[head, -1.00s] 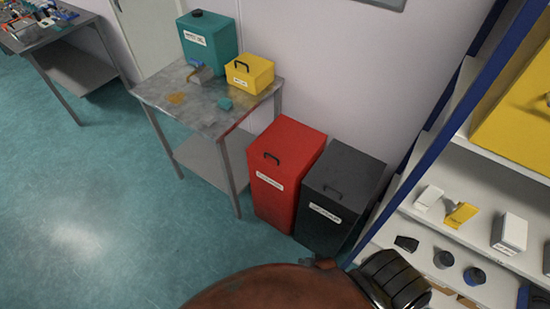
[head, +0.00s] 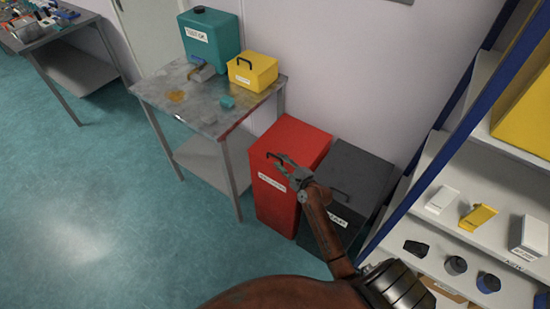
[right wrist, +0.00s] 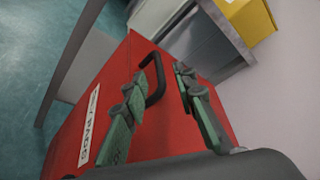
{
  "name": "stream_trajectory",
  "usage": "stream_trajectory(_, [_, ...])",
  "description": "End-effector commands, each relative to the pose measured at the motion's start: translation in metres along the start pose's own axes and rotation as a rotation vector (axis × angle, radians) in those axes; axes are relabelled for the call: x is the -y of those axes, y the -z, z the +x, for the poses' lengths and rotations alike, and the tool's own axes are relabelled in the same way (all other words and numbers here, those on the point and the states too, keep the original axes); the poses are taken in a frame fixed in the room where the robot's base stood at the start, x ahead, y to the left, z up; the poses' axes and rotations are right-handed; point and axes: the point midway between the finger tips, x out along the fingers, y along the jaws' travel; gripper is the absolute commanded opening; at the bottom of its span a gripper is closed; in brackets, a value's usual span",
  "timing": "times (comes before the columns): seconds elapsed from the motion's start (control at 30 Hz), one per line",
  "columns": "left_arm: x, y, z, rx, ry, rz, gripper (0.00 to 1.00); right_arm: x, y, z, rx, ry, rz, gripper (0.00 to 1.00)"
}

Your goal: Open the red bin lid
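The red bin (head: 272,205) stands on the floor with its flat red lid (head: 303,137) closed. A dark arched handle (head: 274,156) sits near the lid's front edge. My right gripper (head: 284,161) is over the lid, close to the handle. In the right wrist view, the two green-padded fingers of my right gripper (right wrist: 165,65) are apart, with the handle (right wrist: 157,85) showing between them. I cannot tell whether a finger touches the handle. My left gripper is not in view.
A dark grey bin (head: 355,175) stands beside the red one on the right, partly behind my right arm. A metal table (head: 215,115) with a teal container and yellow box is at left. Shelving (head: 470,225) is at right. The floor at left is clear.

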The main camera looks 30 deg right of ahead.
Motion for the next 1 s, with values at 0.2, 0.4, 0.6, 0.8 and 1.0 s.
stream_trajectory(0.2, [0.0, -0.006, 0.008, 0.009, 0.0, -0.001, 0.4, -0.001, 0.001, 0.033, -0.001, -0.001, -0.003, 0.26])
stream_trajectory(0.4, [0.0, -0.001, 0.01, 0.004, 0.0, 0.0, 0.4, -0.001, 0.001, 0.046, -0.001, -0.001, -0.003, 0.26])
stream_trajectory(0.6, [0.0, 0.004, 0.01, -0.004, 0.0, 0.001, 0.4, -0.001, 0.001, 0.046, -0.002, -0.001, -0.004, 0.26])
stream_trajectory(0.8, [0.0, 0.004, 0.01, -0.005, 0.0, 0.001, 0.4, -0.001, 0.001, 0.046, -0.002, -0.001, -0.004, 0.16])
stream_trajectory(1.0, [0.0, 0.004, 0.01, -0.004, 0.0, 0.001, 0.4, -0.001, 0.001, 0.046, -0.002, -0.001, -0.004, 0.02])
